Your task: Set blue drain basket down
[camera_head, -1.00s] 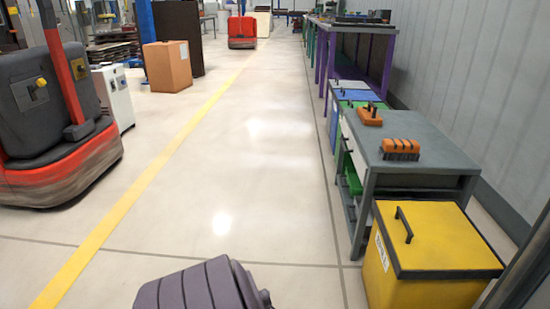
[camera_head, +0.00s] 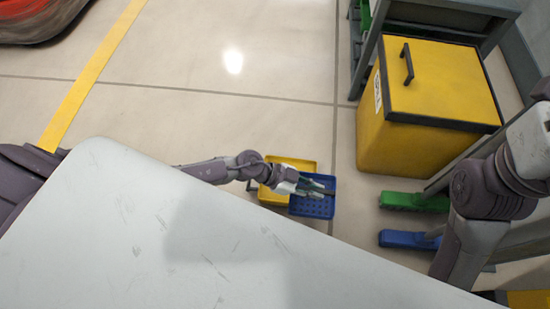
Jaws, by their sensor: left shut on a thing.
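The blue drain basket (camera_head: 314,207) is a shallow blue tray with a perforated bottom, low in the middle of the view. My left gripper (camera_head: 318,188) reaches over it from the left and is shut on the basket; the exact contact is small and partly hidden. A yellow basket (camera_head: 297,163) lies right beside it, partly behind my left arm. I cannot tell whether the blue basket touches the floor or hangs just above it. My right arm shows at the right edge, but its gripper is out of view.
A yellow bin (camera_head: 410,145) with a black handle stands to the right on the floor. Green (camera_head: 412,201) and blue (camera_head: 408,239) long items lie low at the right. A grey workbench (camera_head: 455,8) stands behind the bin. The pale floor (camera_head: 230,105) beyond the baskets is clear.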

